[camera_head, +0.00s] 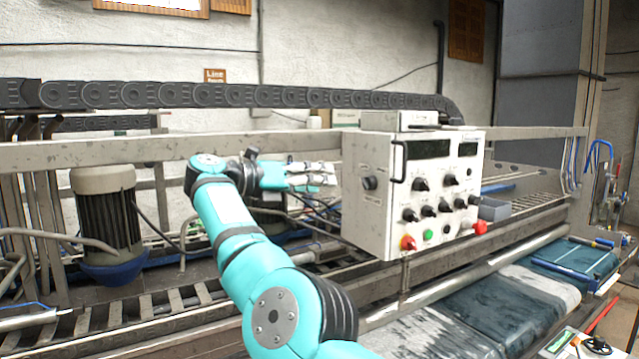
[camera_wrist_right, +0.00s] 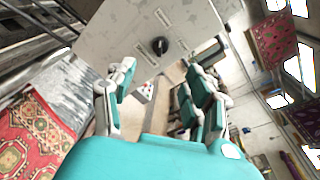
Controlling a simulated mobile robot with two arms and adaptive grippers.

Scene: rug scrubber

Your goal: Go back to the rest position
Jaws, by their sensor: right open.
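My right gripper (camera_head: 318,177) is in front of the left side of the white control box (camera_head: 385,225). Its teal and white fingers point at that side, near a black knob (camera_head: 370,183). In the right wrist view the gripper (camera_wrist_right: 160,92) is open, with nothing between its fingers. The box's side panel (camera_wrist_right: 110,35) and the black knob (camera_wrist_right: 160,46) show beyond the fingertips. They appear apart from the gripper. My left gripper is not in view.
A metal rail (camera_head: 90,155) and a black cable chain (camera_head: 220,95) run behind my right arm. A motor (camera_head: 105,210) stands at left. The box front carries several knobs and a red button (camera_head: 479,228). A wet rug (camera_head: 500,310) lies at lower right.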

